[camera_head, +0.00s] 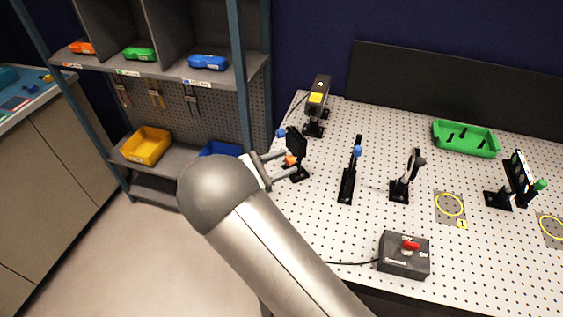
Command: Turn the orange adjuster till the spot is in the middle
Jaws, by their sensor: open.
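The orange adjuster (291,160) is a small knob at the lower front of a black optical mount (297,143) on the left part of the perforated board. The mount also has a blue knob (281,132) at its upper left. My gripper (283,163) is open, with its fingers reaching right to the orange adjuster. The fingers appear to lie on either side of it; I cannot tell if they touch it. A black upright panel (519,178) with pale marks and a green knob stands at the far right. I cannot make out the light spot.
A control box with a red switch (404,255) is at the front, and a green tray (465,138) at the back right. Shelves with bins are left.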

